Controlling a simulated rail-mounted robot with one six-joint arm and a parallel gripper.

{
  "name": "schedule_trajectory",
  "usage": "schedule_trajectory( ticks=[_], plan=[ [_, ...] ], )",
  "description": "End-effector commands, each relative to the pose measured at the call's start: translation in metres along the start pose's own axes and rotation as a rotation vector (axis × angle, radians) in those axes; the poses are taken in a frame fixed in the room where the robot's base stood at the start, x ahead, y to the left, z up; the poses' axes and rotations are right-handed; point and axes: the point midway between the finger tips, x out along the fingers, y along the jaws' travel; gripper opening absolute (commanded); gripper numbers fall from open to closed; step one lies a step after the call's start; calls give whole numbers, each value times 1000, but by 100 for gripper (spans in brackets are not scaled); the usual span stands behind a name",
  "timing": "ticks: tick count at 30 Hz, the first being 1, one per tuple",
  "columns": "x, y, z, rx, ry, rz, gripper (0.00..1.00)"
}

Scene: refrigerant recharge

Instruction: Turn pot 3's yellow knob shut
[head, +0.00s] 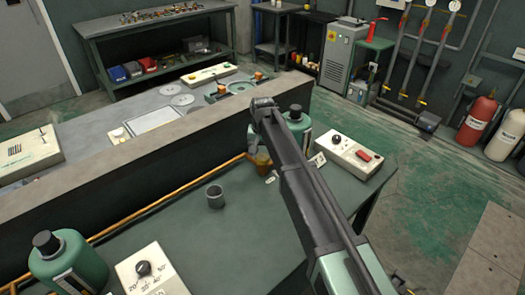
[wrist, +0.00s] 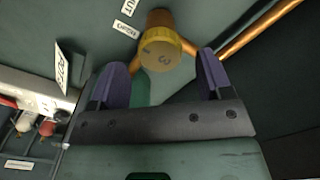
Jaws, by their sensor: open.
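The yellow knob (wrist: 160,50), marked 3, sits on a brown fitting on a copper pipe in the wrist view. My gripper (wrist: 162,60) is open, its two purple fingers pointing at the knob, one to each side of it. The knob lies around the level of the fingertips, and I see no clear contact. A white CHARGE label (wrist: 126,29) and another label (wrist: 130,8), partly cut off, are by the knob. A pot label (wrist: 62,65) stands at left. In the head view, a brownish-yellow fitting (head: 262,162) shows below my arm; the fingers are mostly hidden there.
A green pot (head: 299,128) stands behind my arm. A white control box (head: 349,153) with a black dial and red switch is to its right. A copper pipe (head: 165,199) runs along the bench's back.

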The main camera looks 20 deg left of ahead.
Motion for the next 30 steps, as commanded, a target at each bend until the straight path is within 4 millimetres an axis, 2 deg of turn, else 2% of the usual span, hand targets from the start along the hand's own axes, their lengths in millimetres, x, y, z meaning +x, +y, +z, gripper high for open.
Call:
schedule_trajectory(
  ticks=[1, 3, 6, 9, 12, 26, 29, 30],
  plan=[
    [-24, 0, 0, 0, 0, 0, 72],
    [-42, 0, 0, 0, 0, 0, 72],
    [-67, 0, 0, 0, 0, 0, 72],
    [-83, 0, 0, 0, 0, 0, 72],
    [-88, 0, 0, 0, 0, 0, 72],
    [-84, 0, 0, -29, 0, 0, 72],
    [-84, 18, 43, -111, 0, 1, 72],
    [-84, 37, 66, -128, 0, 1, 72]
  ],
)
